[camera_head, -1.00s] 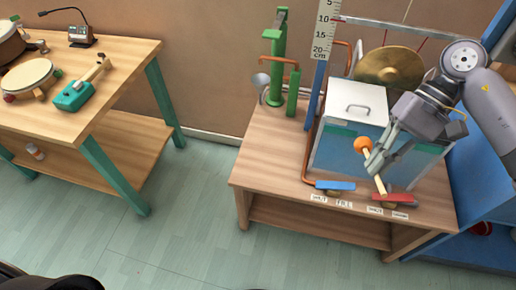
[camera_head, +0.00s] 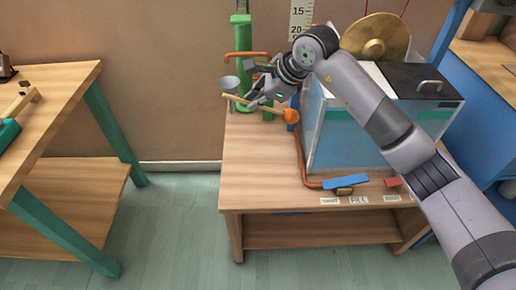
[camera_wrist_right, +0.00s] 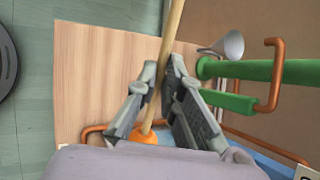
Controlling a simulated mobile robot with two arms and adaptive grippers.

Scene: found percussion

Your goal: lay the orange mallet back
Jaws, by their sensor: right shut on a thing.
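The orange mallet has a round orange head (camera_head: 291,116) and a pale wooden handle (camera_head: 240,99). My right gripper (camera_head: 254,105) is shut on the handle and holds the mallet above the left part of the small wooden table. In the right wrist view my right gripper (camera_wrist_right: 164,75) pinches the handle (camera_wrist_right: 172,35) between its fingertips, and the orange head (camera_wrist_right: 143,136) shows near the palm, partly hidden by a finger. The handle points left in the head view. My left gripper is not in view.
The small wooden table (camera_head: 255,165) has a clear front left area. A green pump (camera_head: 242,45) and grey funnel (camera_head: 230,83) stand close behind the mallet. A water tank (camera_head: 335,130), copper pipe (camera_head: 301,160) and brass gong (camera_head: 375,38) are to the right. Another table (camera_head: 60,130) stands left.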

